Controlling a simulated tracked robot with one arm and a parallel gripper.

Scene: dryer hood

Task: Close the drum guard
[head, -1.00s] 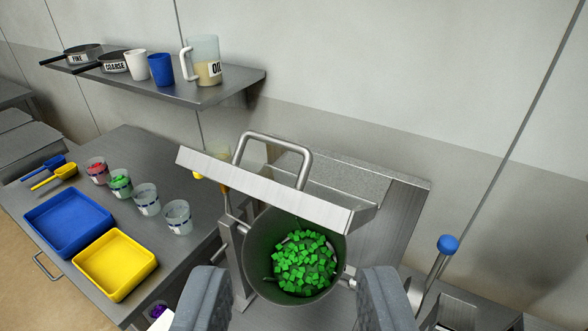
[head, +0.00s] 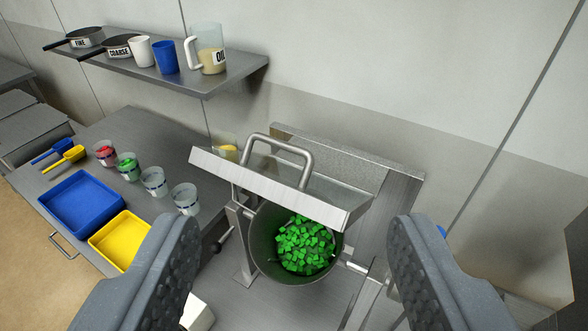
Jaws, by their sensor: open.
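The drum guard (head: 268,187) is a metal plate with a bent tube handle (head: 280,140) on top. It is raised and tilted above the back of the drum. The drum (head: 262,240) is a dark round pot, its mouth uncovered, with green cubes (head: 304,246) inside. My gripper (head: 290,238) is open and empty, its two grey fingers spread wide at the lower left and lower right. In the picture the drum and guard lie between the fingers. I see no contact between the fingers and the guard.
A blue tray (head: 80,202) and a yellow tray (head: 100,240) sit on the left bench with several cups and two scoops. A wall shelf (head: 190,80) holds sieves, cups and an oil jug (head: 208,48). A blue-knobbed lever is mostly hidden behind my right finger.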

